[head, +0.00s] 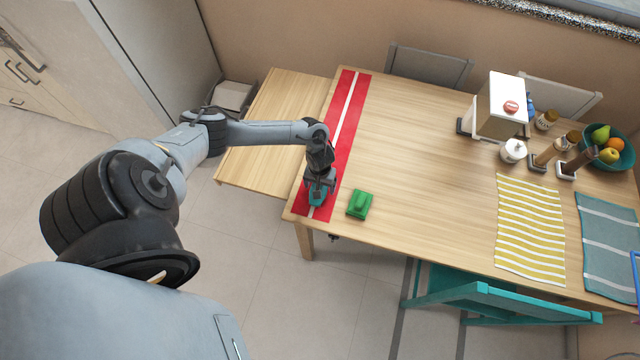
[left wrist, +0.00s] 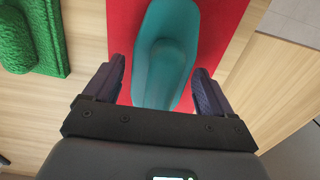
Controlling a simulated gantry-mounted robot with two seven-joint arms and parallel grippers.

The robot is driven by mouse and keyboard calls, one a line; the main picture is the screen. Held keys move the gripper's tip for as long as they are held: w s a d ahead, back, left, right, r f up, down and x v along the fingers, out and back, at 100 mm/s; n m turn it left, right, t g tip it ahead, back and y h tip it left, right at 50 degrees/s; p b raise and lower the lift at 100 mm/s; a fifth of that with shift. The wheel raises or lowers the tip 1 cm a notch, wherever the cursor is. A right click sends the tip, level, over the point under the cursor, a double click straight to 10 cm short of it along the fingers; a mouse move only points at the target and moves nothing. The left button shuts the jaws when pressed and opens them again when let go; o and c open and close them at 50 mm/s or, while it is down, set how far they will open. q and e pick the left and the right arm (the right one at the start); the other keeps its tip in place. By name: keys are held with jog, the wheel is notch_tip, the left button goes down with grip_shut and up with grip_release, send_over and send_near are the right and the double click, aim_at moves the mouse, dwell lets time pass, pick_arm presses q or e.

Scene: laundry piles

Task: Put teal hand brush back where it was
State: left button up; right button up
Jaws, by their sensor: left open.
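The teal hand brush (head: 317,195) lies on the red runner (head: 352,103) with a white stripe, near the table's front left corner. In the left wrist view the teal brush (left wrist: 164,60) shows its raised handle and sits between my fingers. My left gripper (head: 318,185) is right over the brush, pointing down. In the left wrist view the left gripper (left wrist: 158,88) is open, with a finger on each side of the brush and a gap at both sides. My right gripper is not in view.
A green brush-like object (head: 359,204) lies just right of the runner; it also shows in the left wrist view (left wrist: 30,38). A yellow striped cloth (head: 530,229), a white box (head: 497,108) and a fruit bowl (head: 606,146) are far right. The table's middle is clear.

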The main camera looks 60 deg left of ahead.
pick_arm(q)
notch_tip(320, 180, up, 11)
jog(key=p, duration=0.3)
jog(key=shift+r, duration=0.3)
jog(key=w+d+r+m+t+h, duration=0.1)
jog(key=d+r+m+t, duration=0.2)
jog(key=d, duration=0.9)
jog(key=d+m+t, duration=0.2)
jog(key=d+m, duration=0.4)
jog(key=d, duration=0.6)
jog(key=s+a+r+m+g, duration=0.1)
jog(key=s+a+r+m, duration=0.1)
jog(key=s+r, duration=0.8)
jog(key=shift+s+y, duration=0.4)
jog(key=shift+a, duration=0.1)
